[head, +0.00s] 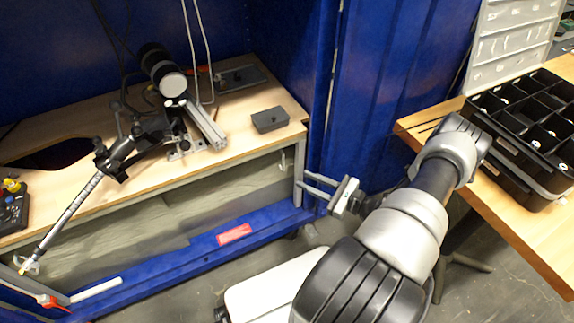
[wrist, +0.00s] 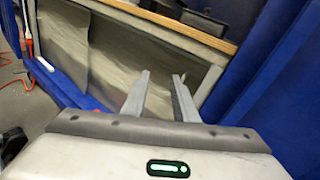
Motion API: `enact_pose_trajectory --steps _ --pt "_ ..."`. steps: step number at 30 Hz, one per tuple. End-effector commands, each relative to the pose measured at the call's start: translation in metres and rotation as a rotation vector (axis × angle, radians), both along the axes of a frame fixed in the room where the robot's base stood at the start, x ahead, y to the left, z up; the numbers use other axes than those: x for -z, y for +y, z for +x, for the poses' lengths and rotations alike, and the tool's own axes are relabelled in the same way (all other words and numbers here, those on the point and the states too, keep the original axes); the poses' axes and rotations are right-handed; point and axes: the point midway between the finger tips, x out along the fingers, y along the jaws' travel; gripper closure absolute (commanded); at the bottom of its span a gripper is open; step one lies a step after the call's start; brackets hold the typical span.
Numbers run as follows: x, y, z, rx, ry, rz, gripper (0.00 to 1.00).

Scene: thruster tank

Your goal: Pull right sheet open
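Grey-beige sheets hang under the wooden bench inside the blue booth. The right sheet (head: 215,200) fills the space below the bench front in the head view, and it also shows in the wrist view (wrist: 135,58). A second sheet part (wrist: 66,42) hangs left of it in the wrist view, with a darker strip between them. My gripper (head: 303,183) is near the bench's right front leg, its fingers pointing left. In the wrist view its fingers (wrist: 162,75) are apart with nothing between them. They appear in front of the sheet's right part; contact cannot be seen.
The wooden bench (head: 120,195) carries a mounted camera-like device (head: 165,75) and a small grey box (head: 270,119). A blue sill with a red label (head: 234,234) runs below. A wooden table (head: 540,225) with black bins (head: 530,120) stands right of my arm.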

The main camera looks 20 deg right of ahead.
Motion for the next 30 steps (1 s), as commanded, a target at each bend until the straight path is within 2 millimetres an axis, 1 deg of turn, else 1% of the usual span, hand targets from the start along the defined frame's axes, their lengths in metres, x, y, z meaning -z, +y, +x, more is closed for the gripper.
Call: enact_pose_trajectory --steps 1,3,4,7,11,14,17,30 --pt "0.020 -0.008 -0.007 0.092 0.002 0.062 0.74" --pt "0.039 -0.016 -0.013 0.188 0.004 0.120 0.74" --pt "0.046 -0.020 -0.015 0.222 0.004 0.139 0.74" --pt "0.061 -0.026 -0.021 0.300 0.007 0.182 0.74" --pt "0.068 -0.028 -0.018 0.334 0.006 0.200 0.74" --pt "0.068 -0.025 -0.006 0.333 0.006 0.201 0.74" --pt "0.068 -0.020 0.012 0.331 0.006 0.201 0.74" --pt "0.069 0.003 0.105 0.328 0.007 0.197 0.74"
